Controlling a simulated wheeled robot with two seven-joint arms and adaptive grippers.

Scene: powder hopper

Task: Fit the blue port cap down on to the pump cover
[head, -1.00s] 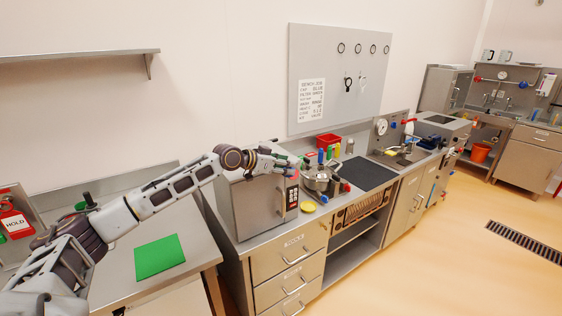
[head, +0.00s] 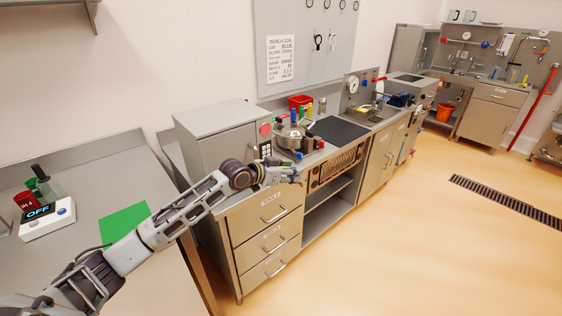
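A round metal pump (head: 290,137) stands on the counter, right of a grey cabinet; I take its round top to be the pump cover. Upright blue, green and yellow pieces (head: 302,113) stand behind it. A small blue piece (head: 299,156) is at the pump's front; I cannot tell which blue piece is the port cap. My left gripper (head: 296,175) is in front of and below the pump, near the counter's front edge. It is too small to tell whether its fingers are open or hold anything. My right gripper is out of view.
The grey cabinet (head: 222,138) stands left of the pump, close to my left arm. A dark mat (head: 340,130) lies right of it. A red bin (head: 300,102) stands behind. Drawers (head: 268,235) are below. A green sheet (head: 125,224) lies on the left bench. The floor at right is clear.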

